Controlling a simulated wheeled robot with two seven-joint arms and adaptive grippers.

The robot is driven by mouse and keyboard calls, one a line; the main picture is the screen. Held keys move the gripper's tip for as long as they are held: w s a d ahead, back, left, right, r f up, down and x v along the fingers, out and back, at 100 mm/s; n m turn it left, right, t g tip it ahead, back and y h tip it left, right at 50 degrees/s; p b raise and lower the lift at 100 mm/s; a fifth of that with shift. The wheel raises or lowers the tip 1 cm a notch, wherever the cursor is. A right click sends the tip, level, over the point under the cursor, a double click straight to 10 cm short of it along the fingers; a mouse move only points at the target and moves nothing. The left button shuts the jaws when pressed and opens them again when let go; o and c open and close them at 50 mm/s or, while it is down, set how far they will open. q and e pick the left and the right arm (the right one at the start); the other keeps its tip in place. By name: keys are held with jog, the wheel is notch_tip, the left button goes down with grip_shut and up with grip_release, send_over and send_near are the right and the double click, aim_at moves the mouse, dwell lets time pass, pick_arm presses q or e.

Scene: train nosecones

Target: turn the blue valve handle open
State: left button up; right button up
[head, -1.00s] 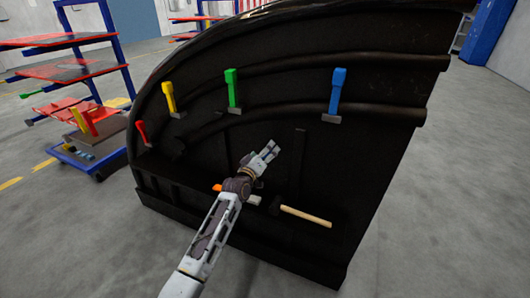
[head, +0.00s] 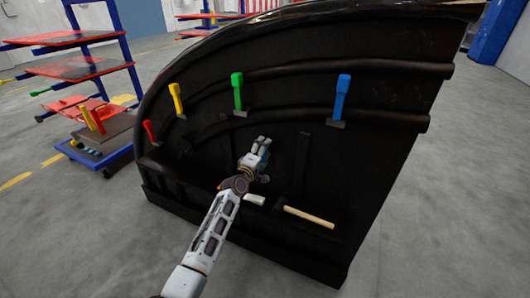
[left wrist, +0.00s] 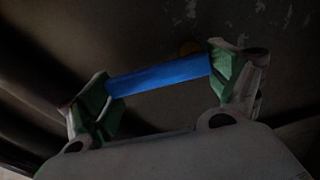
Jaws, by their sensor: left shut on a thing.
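A blue lever handle (head: 343,97) stands upright on the right of a black curved nosecone shell (head: 375,170), apart from my gripper. My left gripper (head: 262,143) is lower and to its left, in front of the shell's inner face. In the left wrist view the gripper's green-padded fingers (left wrist: 163,78) are shut on a blue bar (left wrist: 160,76), which spans the gap between them. What the bar is attached to cannot be told. In the head view the gripper mostly hides it. My right gripper is not in view.
Red (head: 150,132), yellow (head: 176,100) and green (head: 238,92) levers line the shell to the left. A wooden-handled hammer (head: 309,216) and a whitish tool (head: 255,200) lie on its lower ledge. A cart with red shelves (head: 75,67) stands at left. Floor at right is clear.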

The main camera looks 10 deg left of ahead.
pick_arm(q)
jog(key=shift+w+a+r+n, duration=0.15)
jog(key=shift+a+n, duration=0.05)
jog(key=shift+n, duration=0.5)
jog(key=o, duration=1.2)
jog(key=shift+s+a, duration=0.1)
jog(key=shift+s, duration=0.1)
jog(key=shift+v, duration=5.85)
